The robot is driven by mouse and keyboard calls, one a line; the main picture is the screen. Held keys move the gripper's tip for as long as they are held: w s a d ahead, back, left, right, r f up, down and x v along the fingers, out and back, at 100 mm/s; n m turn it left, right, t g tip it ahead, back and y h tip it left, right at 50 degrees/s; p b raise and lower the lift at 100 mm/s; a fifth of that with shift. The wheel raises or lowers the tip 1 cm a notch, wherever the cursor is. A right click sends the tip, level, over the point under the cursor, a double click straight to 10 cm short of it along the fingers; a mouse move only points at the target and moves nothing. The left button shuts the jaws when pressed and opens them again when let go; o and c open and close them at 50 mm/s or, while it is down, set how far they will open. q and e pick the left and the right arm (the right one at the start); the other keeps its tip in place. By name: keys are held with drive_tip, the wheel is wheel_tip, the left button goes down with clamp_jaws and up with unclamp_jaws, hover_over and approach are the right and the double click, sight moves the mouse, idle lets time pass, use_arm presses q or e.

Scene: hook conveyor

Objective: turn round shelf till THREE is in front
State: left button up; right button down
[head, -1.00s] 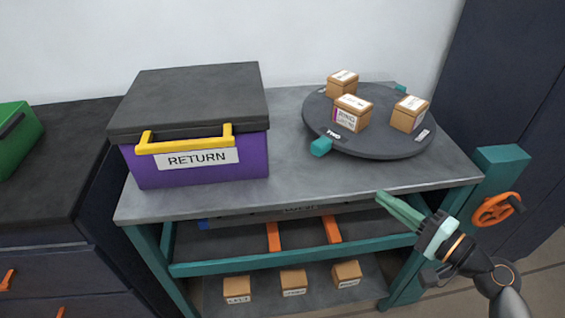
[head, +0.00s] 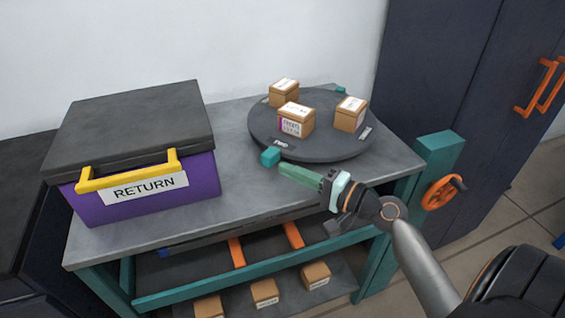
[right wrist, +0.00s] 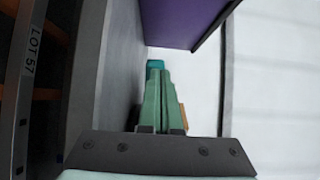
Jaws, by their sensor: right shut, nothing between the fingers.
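The round shelf (head: 330,150) is a dark grey disc on the table, carrying three small cardboard boxes. A label on its front-left edge (head: 284,144) appears to read TWO. Another label (head: 366,133) is at its right edge, too small to read. No THREE label is readable. A teal knob (head: 270,157) sticks out at the front left, and another teal piece (head: 340,88) shows at the back. My right gripper (head: 283,168) is shut and empty, its tips close to the front knob; contact is unclear. In the right wrist view the fingers (right wrist: 162,85) point toward the teal knob (right wrist: 154,66). My left gripper is out of view.
A purple RETURN box (head: 148,192) with a yellow handle stands on the table's left. A teal post with an orange handwheel (head: 443,192) stands at the right. Several small boxes sit on the lower shelf (head: 290,293). The table front between is clear.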

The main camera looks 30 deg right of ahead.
drive_tip(key=shift+x, duration=1.1)
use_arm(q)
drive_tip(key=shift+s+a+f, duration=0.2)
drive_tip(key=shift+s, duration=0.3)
